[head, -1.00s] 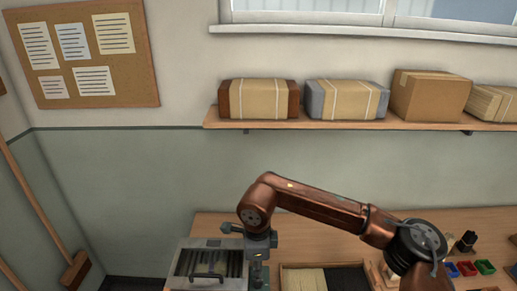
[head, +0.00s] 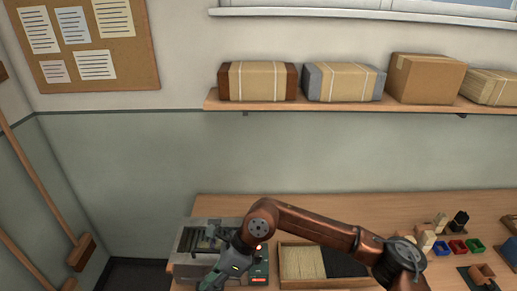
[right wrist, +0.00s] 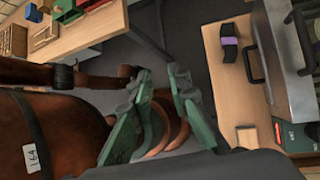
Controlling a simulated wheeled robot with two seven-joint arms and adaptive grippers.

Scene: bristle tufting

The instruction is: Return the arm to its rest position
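My right arm (head: 315,226) comes in from the right in the head view and reaches over the workbench. Its gripper hangs low at the left end, in front of a grey machine (head: 203,226), and partly hides it. In the right wrist view the two green fingers of my right gripper (right wrist: 161,80) stand apart, with nothing seen held between them. The machine shows there too, at the right, as a silver lid with a dark handle (right wrist: 249,54). My left gripper is not in view.
A wooden tray (head: 303,284) with pale and dark bristle material lies right of the machine. Small coloured bins, including a green one (head: 475,245), stand at the bench's right. A shelf (head: 330,106) with boxes runs above. The back strip of the bench is clear.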

